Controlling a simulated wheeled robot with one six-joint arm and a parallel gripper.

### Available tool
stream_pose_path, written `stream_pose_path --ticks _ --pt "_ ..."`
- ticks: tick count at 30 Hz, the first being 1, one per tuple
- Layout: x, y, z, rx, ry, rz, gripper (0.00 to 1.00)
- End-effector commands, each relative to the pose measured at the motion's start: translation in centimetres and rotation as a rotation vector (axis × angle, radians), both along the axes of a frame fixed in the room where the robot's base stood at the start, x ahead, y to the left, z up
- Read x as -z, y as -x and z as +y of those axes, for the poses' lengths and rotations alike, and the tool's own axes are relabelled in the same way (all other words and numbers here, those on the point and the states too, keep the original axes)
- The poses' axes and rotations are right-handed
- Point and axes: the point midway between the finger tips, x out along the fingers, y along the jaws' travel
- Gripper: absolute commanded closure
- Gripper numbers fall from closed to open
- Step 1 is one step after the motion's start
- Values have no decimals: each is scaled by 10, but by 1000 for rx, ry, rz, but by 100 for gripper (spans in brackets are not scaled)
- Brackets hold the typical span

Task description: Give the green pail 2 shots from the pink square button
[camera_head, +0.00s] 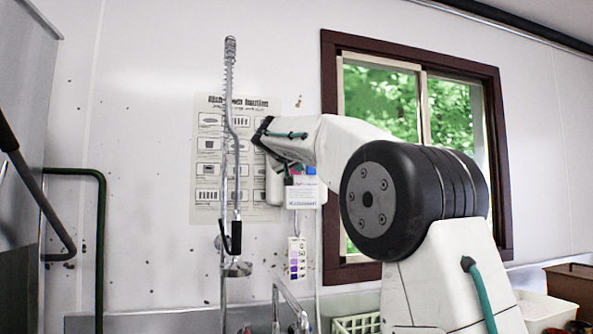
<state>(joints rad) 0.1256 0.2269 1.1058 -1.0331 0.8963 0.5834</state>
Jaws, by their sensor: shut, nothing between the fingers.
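A white dispenser (306,194) with a printed label hangs on the back wall, left of the window. My arm hides its upper part. Small coloured patches show just under the arm, but they are too small and covered to tell whether one is the pink square button. The green pail is not in view. My arm reaches from the lower right toward the wall, and its far end is in front of the dispenser's top left. The gripper's fingers are hidden behind the arm.
A tall spring tap (231,150) stands left of the dispenser, before a wall poster (207,150). A tag with purple squares (297,259) hangs below the dispenser. A pale crate (357,324) and a white tub (545,310) sit low right. A green rail (101,240) is left.

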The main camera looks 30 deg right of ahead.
Motion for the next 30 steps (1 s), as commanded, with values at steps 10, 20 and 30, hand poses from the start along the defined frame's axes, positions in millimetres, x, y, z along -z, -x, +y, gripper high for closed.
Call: stream_pose_path --ticks 10,20,30 --pt "0 0 0 0 0 0 100" --pt "0 -1 0 0 0 0 100" --pt "0 -8 -2 0 -1 -1 100"
